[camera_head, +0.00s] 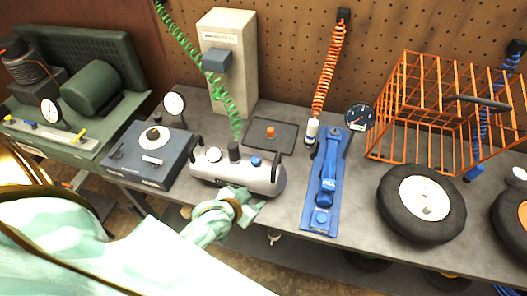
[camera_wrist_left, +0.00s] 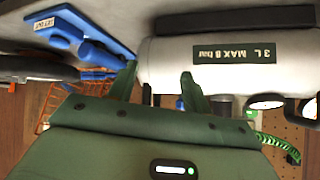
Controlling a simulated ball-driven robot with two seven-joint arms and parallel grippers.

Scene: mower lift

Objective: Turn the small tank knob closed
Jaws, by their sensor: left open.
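The small silver tank (camera_head: 225,172) lies on the grey bench, with a black fitting (camera_head: 233,150) and a blue knob (camera_head: 256,161) on top. My left gripper (camera_head: 250,202) is at the near side of the tank, below the blue knob in the picture. In the left wrist view the pale tank (camera_wrist_left: 225,75) with its "3 L MAX 8 bar" label fills the right side, upside down. My left gripper (camera_wrist_left: 160,85) is open there, its fingers beside the tank's end; I cannot tell whether they touch it. Nothing is seen held. My right gripper is not in view.
A grey-blue gauge box (camera_head: 150,155) stands left of the tank. A dark tray (camera_head: 285,145) with an orange piece lies behind it. A blue device (camera_head: 322,205) lies right, then a wheel (camera_head: 390,205) and an orange wire basket (camera_head: 400,100). A green coiled hose (camera_head: 190,55) hangs behind.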

